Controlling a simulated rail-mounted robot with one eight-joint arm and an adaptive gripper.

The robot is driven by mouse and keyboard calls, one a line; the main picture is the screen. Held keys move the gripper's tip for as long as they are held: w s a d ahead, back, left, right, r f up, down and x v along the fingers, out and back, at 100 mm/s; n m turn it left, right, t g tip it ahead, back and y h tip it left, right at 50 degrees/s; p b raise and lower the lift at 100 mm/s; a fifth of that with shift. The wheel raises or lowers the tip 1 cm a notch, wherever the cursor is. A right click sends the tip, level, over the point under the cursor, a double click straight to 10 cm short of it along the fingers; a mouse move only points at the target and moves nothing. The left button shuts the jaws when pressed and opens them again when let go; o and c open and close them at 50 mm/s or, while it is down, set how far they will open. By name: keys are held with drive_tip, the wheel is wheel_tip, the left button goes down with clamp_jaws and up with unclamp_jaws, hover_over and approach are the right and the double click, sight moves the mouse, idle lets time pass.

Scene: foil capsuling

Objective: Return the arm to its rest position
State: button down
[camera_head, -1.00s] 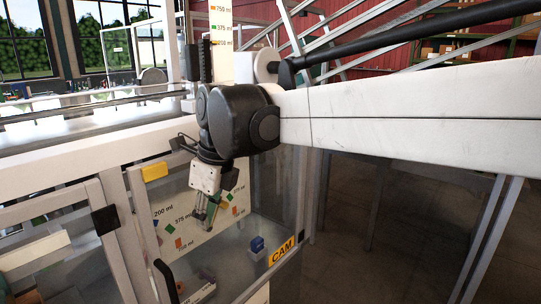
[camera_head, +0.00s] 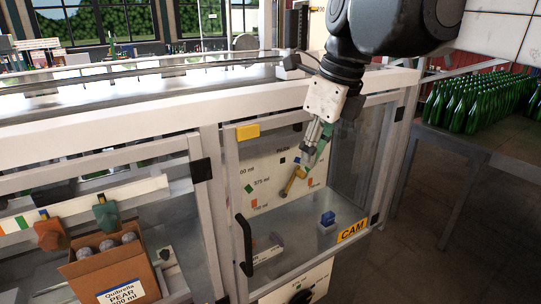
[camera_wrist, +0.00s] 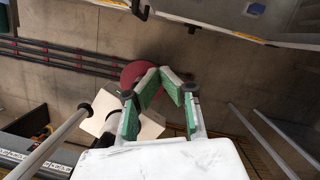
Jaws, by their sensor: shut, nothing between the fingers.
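My gripper (camera_head: 311,160) hangs below my arm in the upper middle of the head view, in front of the glass door of a framed machine cabinet (camera_head: 310,95). It points down and a little to the left. In the wrist view my gripper (camera_wrist: 163,75) shows two fingers with green pads leaning towards each other at the tips. It is shut and holds nothing. Much of my arm is cut off by the top edge of the head view.
The cabinet door has a black handle (camera_head: 243,244). A table (camera_head: 455,148) with many green bottles stands right. Dark floor (camera_head: 425,250) is open at lower right. The wrist view shows a dark red round thing (camera_wrist: 138,70) beyond the fingers.

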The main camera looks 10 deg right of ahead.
drive_tip(key=s+d+f+n+t+b, duration=0.1)
drive_tip(key=s+d+f+n+b, duration=0.1)
drive_tip(key=f+n, duration=0.6)
drive_tip(key=s+d+f+n+t+h+b, duration=0.1)
drive_tip(key=s+f+n, duration=0.3)
drive_tip(key=f+n, duration=0.5)
drive_tip(key=s+d+f+n+t+h+b, duration=0.1)
drive_tip(key=s+d+f+n+t+b, duration=0.1)
drive_tip(key=f+n, duration=0.7)
drive_tip(key=shift+s+d+n+t+b, duration=0.4)
drive_tip(key=shift+t+b, duration=0.2)
drive_tip(key=shift+b, duration=0.25)
drive_tip(key=shift+a, duration=0.1)
